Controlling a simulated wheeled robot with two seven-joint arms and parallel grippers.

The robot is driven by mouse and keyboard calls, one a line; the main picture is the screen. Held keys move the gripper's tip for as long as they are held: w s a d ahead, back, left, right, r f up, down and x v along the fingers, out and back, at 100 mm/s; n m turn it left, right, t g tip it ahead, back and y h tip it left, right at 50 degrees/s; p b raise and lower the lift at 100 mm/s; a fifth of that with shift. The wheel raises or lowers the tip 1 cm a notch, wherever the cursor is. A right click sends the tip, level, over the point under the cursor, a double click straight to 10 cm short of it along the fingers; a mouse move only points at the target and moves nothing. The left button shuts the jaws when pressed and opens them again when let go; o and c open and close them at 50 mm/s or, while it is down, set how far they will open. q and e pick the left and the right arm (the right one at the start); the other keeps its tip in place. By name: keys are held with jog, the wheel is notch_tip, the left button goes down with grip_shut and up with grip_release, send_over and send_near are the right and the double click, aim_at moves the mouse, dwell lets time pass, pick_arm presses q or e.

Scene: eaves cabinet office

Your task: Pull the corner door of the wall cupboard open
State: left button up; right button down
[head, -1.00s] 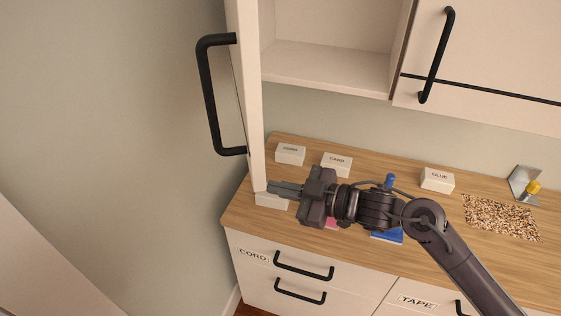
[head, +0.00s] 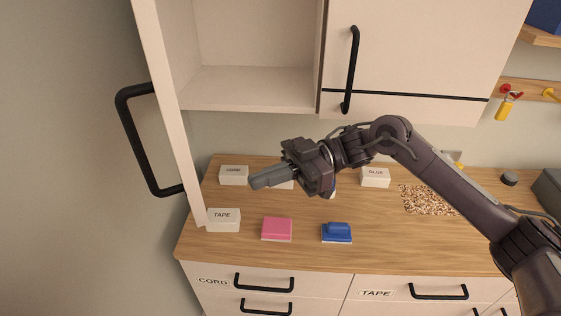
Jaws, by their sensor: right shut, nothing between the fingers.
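The corner door (head: 172,120) of the wall cupboard stands swung open at the left, seen nearly edge-on, with its black bar handle (head: 137,142) on its left side. The cupboard's inside (head: 250,85) shows empty in the part I see. My right gripper (head: 256,183) is shut and empty, pointing left above the counter, to the right of the door and apart from it and its handle. My left gripper is not in view.
A closed cupboard door (head: 420,60) is at right.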

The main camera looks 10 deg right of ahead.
jog(key=p+x, duration=0.3)
jog(key=x, duration=0.5)
jog(key=shift+a, duration=0.1)
jog(key=s+a+m+t+p, duration=0.2)
jog(key=a+m+t+p, duration=0.1)
jog(key=a, duration=1.3)
jog(key=shift+t, duration=0.8)
jog(key=shift+d, duration=0.1)
